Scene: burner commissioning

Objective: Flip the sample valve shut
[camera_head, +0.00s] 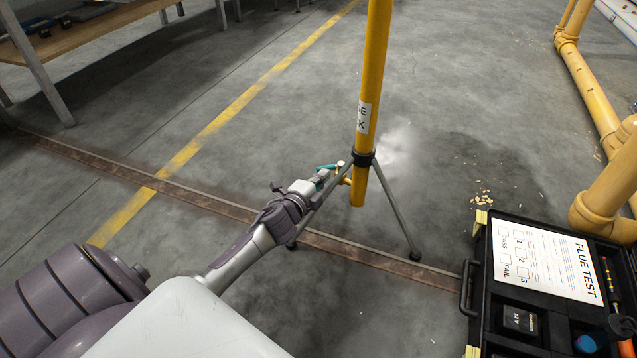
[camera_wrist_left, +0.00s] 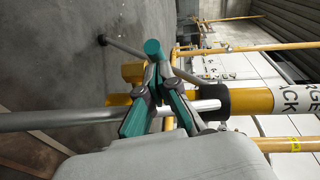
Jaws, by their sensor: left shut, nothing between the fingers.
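The yellow stack pipe (camera_head: 371,80) stands on a grey tripod, with a black collar at the legs. A short yellow branch (camera_head: 346,181) sticks out from its lower end on the left. It looks like the sample valve's fitting and shows as yellow blocks in the wrist view (camera_wrist_left: 131,73). A teal round-ended piece (camera_wrist_left: 153,47), apparently the valve's lever, lies at my fingertips; I cannot tell whether they touch. My left gripper (camera_head: 322,178) is shut and empty beside the branch. Its fingers (camera_wrist_left: 156,78) meet in the wrist view. My right gripper is out of view.
Whitish haze (camera_head: 397,147) hangs right of the pipe. An open black case (camera_head: 470,290) with a flue test sheet (camera_head: 545,258) stands at lower right. Thick yellow piping (camera_head: 595,95) runs behind it. A workbench (camera_head: 85,30) stands at upper left. Floor between is mostly clear.

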